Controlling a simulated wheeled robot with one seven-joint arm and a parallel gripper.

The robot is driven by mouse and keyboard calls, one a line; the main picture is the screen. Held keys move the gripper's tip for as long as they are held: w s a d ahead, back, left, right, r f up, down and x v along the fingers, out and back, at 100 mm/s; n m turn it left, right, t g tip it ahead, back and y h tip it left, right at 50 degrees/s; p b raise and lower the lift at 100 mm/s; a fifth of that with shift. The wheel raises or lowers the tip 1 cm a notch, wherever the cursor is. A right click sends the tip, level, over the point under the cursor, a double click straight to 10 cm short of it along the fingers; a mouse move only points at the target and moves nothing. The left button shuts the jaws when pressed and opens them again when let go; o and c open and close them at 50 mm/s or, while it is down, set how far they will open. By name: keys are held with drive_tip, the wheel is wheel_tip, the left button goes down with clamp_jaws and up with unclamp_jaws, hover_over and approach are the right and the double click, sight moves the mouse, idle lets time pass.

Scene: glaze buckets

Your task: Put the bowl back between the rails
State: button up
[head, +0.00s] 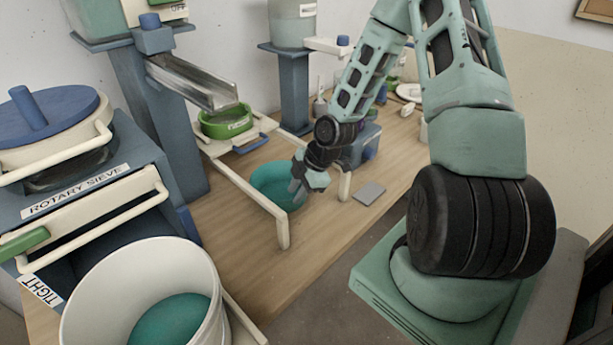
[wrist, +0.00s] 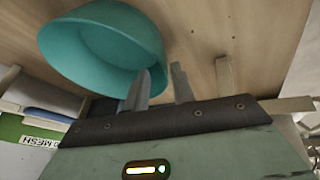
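The teal bowl (head: 268,183) is at the wooden table, in the space between the long cream rail (head: 243,184) and the short cream post (head: 345,186). My gripper (head: 304,188) is at the bowl's near right side. In the wrist view the bowl (wrist: 95,45) fills the upper left, with its open inside partly in sight. The two fingers (wrist: 163,87) stand apart. One finger overlaps the bowl's edge in the picture; I cannot tell whether it touches. My gripper and the rail hide part of the bowl in the head view.
A green sieve (head: 226,122) sits on the rails' back end, under a metal chute (head: 193,82). A grey plate (head: 369,193) lies right of the post. A white bucket (head: 95,300) with teal glaze stands front left, below the rotary sieve machine. The table front is clear.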

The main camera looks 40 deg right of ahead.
drive_tip(key=v, duration=0.7)
drive_tip(key=s+a+r+m+g+h, duration=0.1)
drive_tip(key=s+a+r+m+g, duration=0.2)
drive_tip(key=a, duration=0.6)
drive_tip(key=s+a+r+g+h, duration=0.1)
drive_tip(key=s+a+r+h, duration=0.15)
drive_tip(key=a+r, duration=0.55)
drive_tip(key=s+a+r+m, duration=0.2)
drive_tip(key=s+a, duration=0.4)
drive_tip(key=s, duration=0.1)
drive_tip(key=s+a+r+m, duration=0.1)
drive_tip(key=s+a+r, duration=0.2)
drive_tip(key=s+a, duration=0.3)
drive_tip(key=shift+s+m+y+p, duration=0.35)
drive_tip(key=shift+s+m+p, duration=0.1)
drive_tip(key=shift+s, duration=0.1)
